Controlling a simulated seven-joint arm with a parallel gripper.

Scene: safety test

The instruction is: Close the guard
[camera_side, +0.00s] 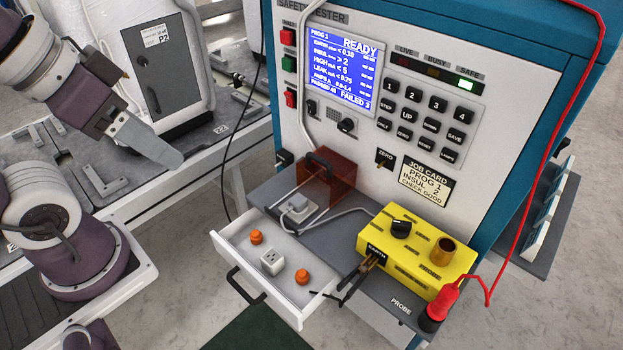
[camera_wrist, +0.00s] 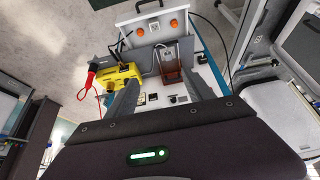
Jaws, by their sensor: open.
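The guard is a see-through red-brown box (camera_side: 335,181) with a dark handle, standing on the grey shelf against the tester's front panel. A grey socket with a plug (camera_side: 297,207) sits uncovered in front of it, between thin rails. In the wrist view the guard (camera_wrist: 171,66) shows beyond my fingers. My gripper (camera_side: 172,158) is at the left of the side view, well apart from the guard, with nothing seen in it. In the wrist view its two fingers (camera_wrist: 162,78) stand apart.
An open white drawer (camera_side: 240,252) with a socket and orange knobs juts out below the shelf. A yellow box (camera_side: 405,250) and a red probe (camera_side: 441,300) with its cable stand to the right. A grey cable crosses the shelf.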

